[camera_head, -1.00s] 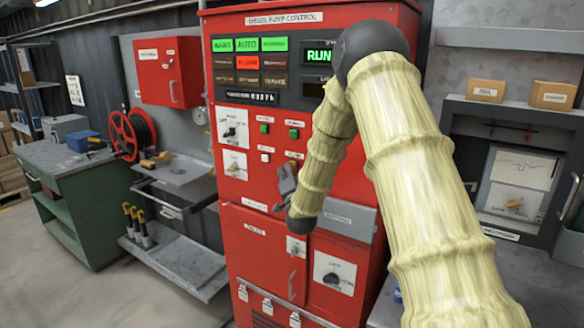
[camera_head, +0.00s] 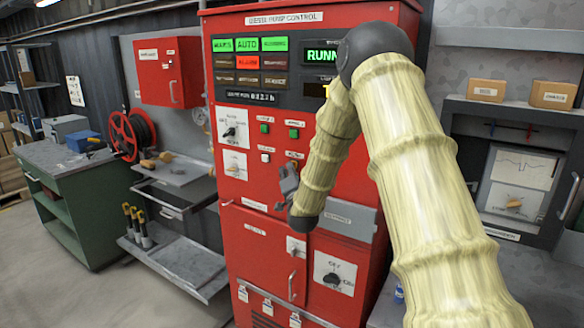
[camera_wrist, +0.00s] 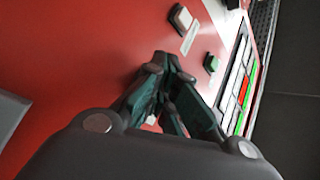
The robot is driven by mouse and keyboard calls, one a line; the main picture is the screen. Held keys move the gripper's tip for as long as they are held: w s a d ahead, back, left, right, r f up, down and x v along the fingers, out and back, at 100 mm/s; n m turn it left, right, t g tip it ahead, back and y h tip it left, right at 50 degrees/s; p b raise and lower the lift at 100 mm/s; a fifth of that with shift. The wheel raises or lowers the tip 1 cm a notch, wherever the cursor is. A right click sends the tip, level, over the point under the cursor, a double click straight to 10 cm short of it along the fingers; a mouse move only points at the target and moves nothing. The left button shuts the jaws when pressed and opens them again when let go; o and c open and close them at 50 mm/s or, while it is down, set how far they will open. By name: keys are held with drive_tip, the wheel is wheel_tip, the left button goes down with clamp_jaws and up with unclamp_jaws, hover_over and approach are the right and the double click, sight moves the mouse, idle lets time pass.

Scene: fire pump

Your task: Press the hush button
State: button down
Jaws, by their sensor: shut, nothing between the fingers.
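The red diesel pump control cabinet (camera_head: 240,190) carries small square buttons: a green one (camera_head: 264,129), another green one (camera_head: 294,133) and a white one (camera_head: 265,157). Their labels are too small to read, so I cannot tell which is the hush button. My gripper (camera_head: 290,170) is shut and empty, in front of the panel just below the right-hand button label. It covers the spot under that label. In the wrist view the shut fingers (camera_wrist: 165,62) point at the red panel, near a white button (camera_wrist: 182,17) and a green button (camera_wrist: 211,62). Contact cannot be told.
Rotary selector knobs (camera_head: 231,131) sit left of the buttons. A grey box (camera_head: 350,222) sticks out at the lower right of my gripper. Lit tiles (camera_head: 248,62) and displays are above, one tile red. My forearm hides the cabinet's right side.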

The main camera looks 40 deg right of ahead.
drive_tip(key=shift+a, duration=0.1)
idle(0.3)
drive_tip(key=shift+s+a+b, duration=0.3)
drive_tip(key=shift+s+a, duration=0.1)
drive_tip(key=shift+a, duration=0.4)
drive_tip(key=a, duration=0.1)
drive_tip(key=s+a+b, duration=0.1)
drive_tip(key=a, duration=0.1)
drive_tip(key=s+a, duration=0.1)
drive_tip(key=shift+a, duration=0.3)
drive_tip(key=shift+w, duration=0.1)
idle(0.7)
